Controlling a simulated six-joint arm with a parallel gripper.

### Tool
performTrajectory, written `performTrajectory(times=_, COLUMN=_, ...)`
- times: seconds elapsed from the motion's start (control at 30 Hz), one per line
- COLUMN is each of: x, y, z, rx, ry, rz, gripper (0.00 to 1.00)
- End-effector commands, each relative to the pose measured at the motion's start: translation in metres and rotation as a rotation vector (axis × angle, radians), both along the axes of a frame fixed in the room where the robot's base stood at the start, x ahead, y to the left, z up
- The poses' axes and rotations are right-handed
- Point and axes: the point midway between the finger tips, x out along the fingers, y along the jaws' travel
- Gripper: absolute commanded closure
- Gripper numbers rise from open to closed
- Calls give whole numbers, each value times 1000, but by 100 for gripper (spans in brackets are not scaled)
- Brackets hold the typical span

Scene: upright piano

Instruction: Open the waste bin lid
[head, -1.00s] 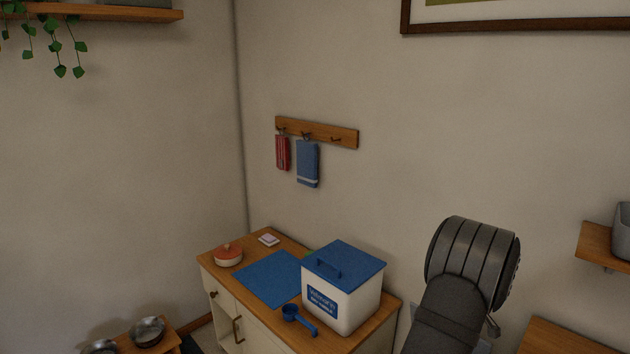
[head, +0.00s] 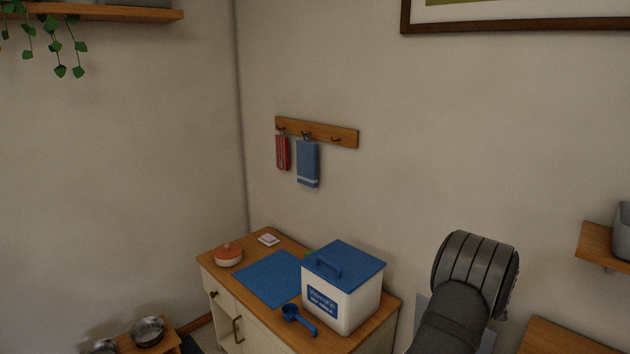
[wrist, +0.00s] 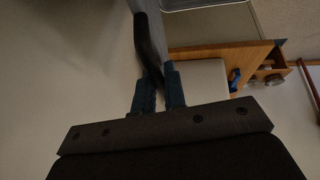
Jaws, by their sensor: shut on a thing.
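My gripper (wrist: 159,80) is in the wrist view, its two fingers close together on the end of a dark curved bar (wrist: 150,40), which looks like the handle of the waste bin lid. A pale grey panel (wrist: 184,29) lies beside the bar and is probably the lid. In the head view, a pale grey flat piece (head: 421,308) shows just left of my arm and stands steeply tilted; it may be the same lid. My gripper is hidden in the head view, and the bin's body cannot be made out clearly.
A wooden-topped cabinet (head: 384,319) stands to the left with a white box with a blue lid (head: 340,300), a blue scoop (head: 298,318), a blue mat (head: 268,278) and a red-lidded pot (head: 228,256). A wooden surface (head: 570,338) is at lower right.

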Motion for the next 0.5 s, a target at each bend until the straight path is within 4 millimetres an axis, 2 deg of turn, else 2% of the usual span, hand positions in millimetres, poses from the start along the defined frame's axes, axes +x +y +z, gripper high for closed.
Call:
performTrajectory(times=0.3, x=2, y=-2, z=2, rx=0, ry=-1, rz=0, gripper=97)
performTrajectory(times=0.5, x=12, y=-12, z=3, rx=22, ry=20, rz=0, gripper=97)
